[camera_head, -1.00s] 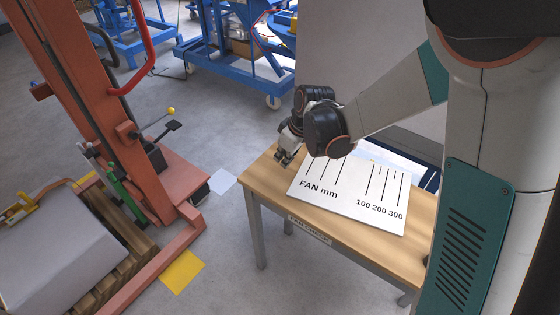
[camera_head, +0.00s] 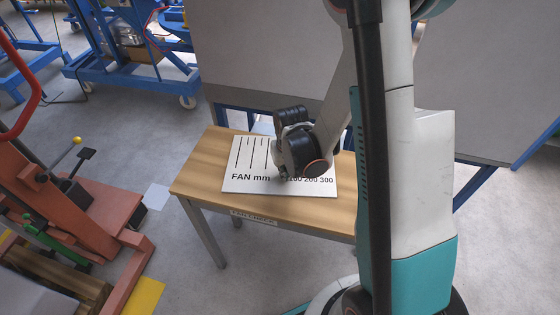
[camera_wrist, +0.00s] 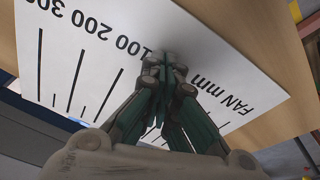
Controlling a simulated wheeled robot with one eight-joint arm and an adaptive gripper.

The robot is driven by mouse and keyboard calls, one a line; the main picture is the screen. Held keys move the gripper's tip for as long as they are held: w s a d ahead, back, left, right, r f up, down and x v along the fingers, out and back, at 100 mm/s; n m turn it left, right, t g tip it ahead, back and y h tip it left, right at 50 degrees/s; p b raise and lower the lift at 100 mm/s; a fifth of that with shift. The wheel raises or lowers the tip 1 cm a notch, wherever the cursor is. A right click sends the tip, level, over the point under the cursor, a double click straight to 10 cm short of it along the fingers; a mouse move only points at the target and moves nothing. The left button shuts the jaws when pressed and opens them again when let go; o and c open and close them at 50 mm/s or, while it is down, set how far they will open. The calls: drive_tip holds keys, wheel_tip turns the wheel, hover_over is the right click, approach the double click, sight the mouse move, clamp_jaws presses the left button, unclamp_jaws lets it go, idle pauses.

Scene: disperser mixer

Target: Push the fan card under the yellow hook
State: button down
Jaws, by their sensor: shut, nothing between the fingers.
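The fan card (camera_head: 240,181) is a white board with black lines and the print "FAN mm" and "100 200 300". It lies flat on a wooden table. My gripper (camera_head: 284,178) is shut and empty, over the middle of the card near its front edge. In the wrist view, the shut fingertips (camera_wrist: 165,62) point at the card (camera_wrist: 75,35) beside the "100" mark. I cannot tell whether they touch it. My wrist hides the middle of the card in the head view. I cannot make out a yellow hook for certain in these frames.
The wooden table (camera_head: 200,172) has bare top to the left of the card and along its front. Grey panels (camera_head: 262,60) stand behind it. A red lifting machine (camera_head: 85,205) with a yellow-knobbed lever stands at the left, and blue frames (camera_head: 125,65) stand farther back.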

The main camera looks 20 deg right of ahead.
sight(288, 190)
drive_tip(key=w, duration=0.3)
drive_tip(key=w+d+b, duration=0.1)
drive_tip(key=w, duration=0.3)
drive_tip(key=w+b, duration=0.1)
drive_tip(key=w, duration=0.3)
drive_tip(key=shift+d+f, duration=0.1)
drive_tip(key=shift+d, duration=0.15)
drive_tip(key=shift+s+f+b, duration=0.1)
drive_tip(key=shift+f+b, duration=0.35)
drive_tip(key=shift+f, duration=0.05)
drive_tip(key=shift+s+f+b, duration=0.15)
drive_tip(key=shift+f+b, duration=0.05)
drive_tip(key=shift+b, duration=0.15)
drive_tip(key=shift+s, duration=0.15)
drive_tip(key=shift+s+a+f, duration=0.1)
drive_tip(key=shift+s+a, duration=0.05)
drive_tip(key=shift+s, duration=0.7)
drive_tip(key=shift+s+a, duration=0.15)
drive_tip(key=shift+s, duration=0.7)
drive_tip(key=shift+w+r+p, duration=0.1)
drive_tip(key=shift+r+p, duration=0.2)
drive_tip(key=shift+r, duration=0.4)
drive_tip(key=shift+w+f, duration=0.1)
drive_tip(key=s, duration=0.4)
drive_tip(key=s+a+p, duration=0.1)
drive_tip(key=s, duration=0.7)
drive_tip(key=shift+a, duration=0.3)
